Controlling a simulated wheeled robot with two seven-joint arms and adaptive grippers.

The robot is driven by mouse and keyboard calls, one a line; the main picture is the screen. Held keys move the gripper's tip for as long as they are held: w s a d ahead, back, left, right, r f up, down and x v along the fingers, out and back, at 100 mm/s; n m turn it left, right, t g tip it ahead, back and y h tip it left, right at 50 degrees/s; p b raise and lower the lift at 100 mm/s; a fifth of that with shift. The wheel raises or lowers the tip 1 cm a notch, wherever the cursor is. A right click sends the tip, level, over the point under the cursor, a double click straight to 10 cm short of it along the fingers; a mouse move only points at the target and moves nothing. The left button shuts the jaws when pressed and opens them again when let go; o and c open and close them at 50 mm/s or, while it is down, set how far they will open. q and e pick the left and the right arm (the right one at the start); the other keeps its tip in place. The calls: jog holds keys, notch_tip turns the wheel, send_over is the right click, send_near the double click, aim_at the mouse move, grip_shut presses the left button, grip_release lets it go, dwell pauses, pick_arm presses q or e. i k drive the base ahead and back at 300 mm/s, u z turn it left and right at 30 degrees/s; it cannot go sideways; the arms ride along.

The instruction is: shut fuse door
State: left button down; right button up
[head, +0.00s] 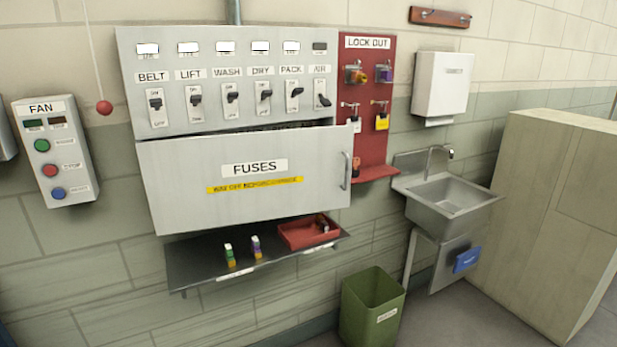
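The fuse door (245,205) is a light grey panel with a "FUSES" label and a yellow strip, below the switch panel (220,85). A vertical bar handle (346,170) is at its right side. A dark gap shows along the door's top edge, and its right edge sticks out past the cabinet's side, so it stands ajar. The inside of the fuse box is almost fully hidden. Neither of my grippers is in view.
Below the door, a dark shelf (200,268) holds two small fuses and a red tray (296,238). A red lockout board (372,140) with padlocks is at right. A sink (450,205), green bin (372,310) and large tan box (545,220) stand further right.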

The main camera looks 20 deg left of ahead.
aim_at(194, 183)
jog(key=u, duration=0.25)
jog(key=i, duration=0.85)
jog(key=u, duration=0.05)
